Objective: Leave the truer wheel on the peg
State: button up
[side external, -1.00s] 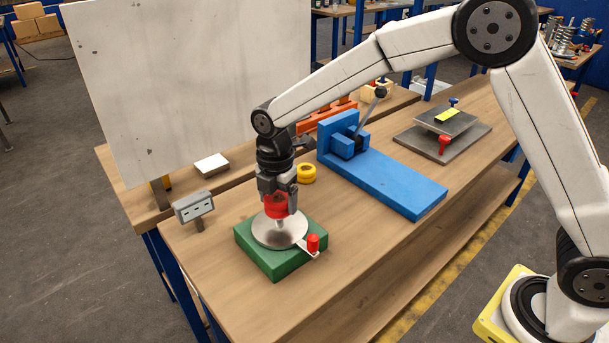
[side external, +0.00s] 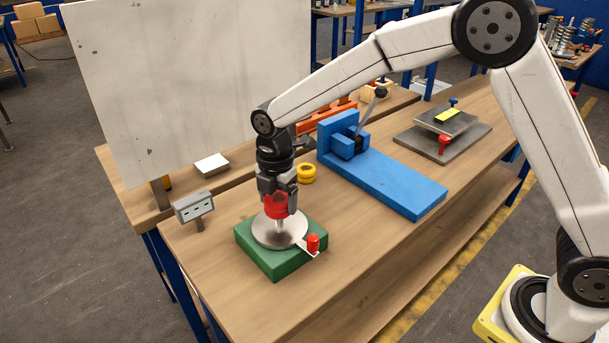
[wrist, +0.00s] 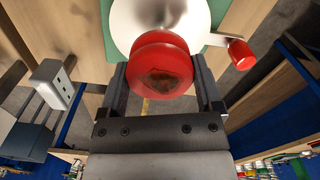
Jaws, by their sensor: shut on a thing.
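A red round wheel (side external: 276,206) is between the fingers of my gripper (side external: 280,200), which is shut on it. In the wrist view the red wheel (wrist: 165,72) fills the space between the fingers and has a dark, rough patch in its face. A pale metal disc (side external: 265,236) lies on a green base (side external: 272,268), with a short upright post (side external: 280,226) below the wheel. I cannot tell whether the wheel touches the post. A red-knobbed arm (side external: 313,243) sticks out at the disc's right. Yellow rings (side external: 307,172) lie stacked behind my gripper.
A small grey box with sockets (side external: 194,206) stands left of the base. A blue lever fixture (side external: 385,180) is to the right, with a grey plate fixture (side external: 443,141) beyond. A large pale panel (side external: 190,85) stands behind. Bare bench lies around the base.

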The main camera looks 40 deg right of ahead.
aim_at(278, 197)
jog(key=shift+f, duration=2.05)
dwell(0.8)
jog(key=o, duration=1.2)
jog(key=shift+c, duration=0.2)
jog(key=shift+r, duration=3.9)
